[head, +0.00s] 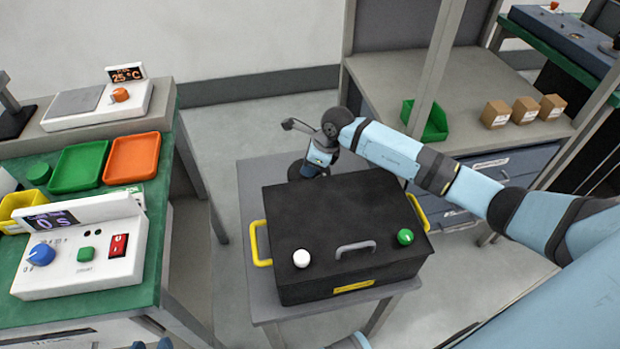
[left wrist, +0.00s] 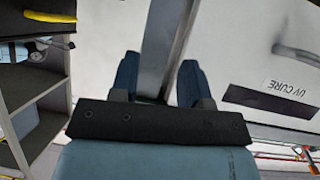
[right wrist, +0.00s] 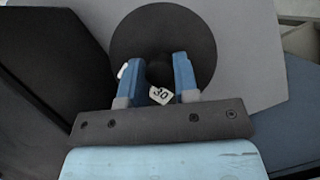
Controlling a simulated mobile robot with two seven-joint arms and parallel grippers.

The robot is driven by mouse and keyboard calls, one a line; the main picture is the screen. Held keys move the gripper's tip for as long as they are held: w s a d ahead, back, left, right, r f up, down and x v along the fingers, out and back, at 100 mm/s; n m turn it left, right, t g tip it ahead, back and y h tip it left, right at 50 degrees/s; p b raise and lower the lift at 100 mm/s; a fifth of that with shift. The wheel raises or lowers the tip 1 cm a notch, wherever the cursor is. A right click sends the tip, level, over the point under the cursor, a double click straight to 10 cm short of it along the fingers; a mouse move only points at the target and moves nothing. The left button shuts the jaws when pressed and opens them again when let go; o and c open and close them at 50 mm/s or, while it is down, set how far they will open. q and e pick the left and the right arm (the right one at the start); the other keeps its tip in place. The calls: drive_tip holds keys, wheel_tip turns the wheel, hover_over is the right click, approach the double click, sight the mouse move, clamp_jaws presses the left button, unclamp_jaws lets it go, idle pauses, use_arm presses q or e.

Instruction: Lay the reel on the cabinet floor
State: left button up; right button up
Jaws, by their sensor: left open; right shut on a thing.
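The reel (right wrist: 205,55) is a dark round disc in the right wrist view, with a hub at its middle and a small tag reading 30. My right gripper (right wrist: 160,75) is shut on the hub. In the head view, the right gripper (head: 318,165) is behind the black case, and the dark reel (head: 297,170) shows partly beside it over the grey table's back part. I cannot tell whether the reel touches the table. My left gripper (left wrist: 158,78) is open and empty, seen in its own wrist view. A pale panel (left wrist: 240,50) there carries a UV CURE label; no cabinet floor is identifiable.
The black case (head: 340,225) with yellow side handles fills most of the grey table (head: 255,190). A green bench (head: 150,190) with trays and a control box stands left. A grey shelf unit (head: 460,90) with a green bin and small cartons stands at the back right.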

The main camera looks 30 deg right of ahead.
drive_tip(key=shift+f+b, duration=0.45)
drive_tip(key=shift+f, duration=1.8)
drive_tip(key=shift+f, duration=0.2)
drive_tip(key=o, duration=1)
drive_tip(key=shift+r, duration=0.15)
